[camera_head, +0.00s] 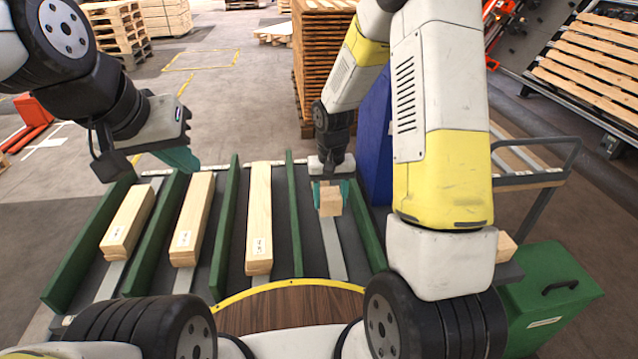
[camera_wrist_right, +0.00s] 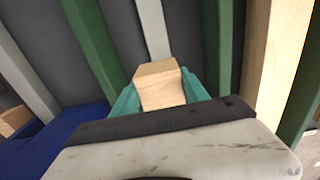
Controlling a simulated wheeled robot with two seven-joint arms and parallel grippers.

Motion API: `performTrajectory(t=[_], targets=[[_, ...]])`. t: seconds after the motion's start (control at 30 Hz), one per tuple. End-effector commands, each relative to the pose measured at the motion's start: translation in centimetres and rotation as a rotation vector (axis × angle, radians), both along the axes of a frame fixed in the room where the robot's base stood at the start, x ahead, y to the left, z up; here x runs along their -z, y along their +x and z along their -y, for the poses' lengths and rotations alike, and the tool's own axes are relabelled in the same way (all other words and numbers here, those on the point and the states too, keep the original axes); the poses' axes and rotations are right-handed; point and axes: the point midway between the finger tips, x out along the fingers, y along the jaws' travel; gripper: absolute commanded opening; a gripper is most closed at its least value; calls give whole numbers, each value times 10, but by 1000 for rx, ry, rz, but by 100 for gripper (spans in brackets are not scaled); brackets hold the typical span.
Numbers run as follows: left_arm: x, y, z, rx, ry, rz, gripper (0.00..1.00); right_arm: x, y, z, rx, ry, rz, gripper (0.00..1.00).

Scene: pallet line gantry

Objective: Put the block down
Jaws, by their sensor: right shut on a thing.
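The small light wood block (camera_head: 330,204) is held between the teal fingers of my right gripper (camera_head: 330,192), over the rightmost lane of the green-railed rack. It also shows in the right wrist view (camera_wrist_right: 161,88), with teal fingers on both sides of it. The grey strip (camera_head: 327,240) of that lane runs under and in front of the block. I cannot tell whether the block touches the lane. My left gripper (camera_head: 180,158) hangs over the far end of the left lanes, away from the block. Its fingers show from the side, so their opening is unclear.
Long wood pieces (camera_head: 259,215) lie in the three other lanes, between upright green dividers (camera_head: 228,225). A curved wooden surface with a yellow edge (camera_head: 290,284) is in front. A blue panel (camera_head: 376,140) and a green box (camera_head: 545,300) stand to the right. Another wood piece (camera_head: 507,246) shows behind my right arm.

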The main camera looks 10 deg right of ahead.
Motion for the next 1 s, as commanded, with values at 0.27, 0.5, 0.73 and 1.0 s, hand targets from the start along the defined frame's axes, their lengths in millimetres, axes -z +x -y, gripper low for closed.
performTrajectory(t=[0.27,0.5,0.73,1.0], targets=[[0,0,0,0,0,0,0,3,31,-5,0,1,0,10],[0,0,0,0,0,0,0,28,37,-5,0,0,-4,10],[0,0,0,0,0,0,0,39,38,-5,1,0,1,10],[0,0,0,0,0,0,0,42,38,-6,0,0,0,60]])
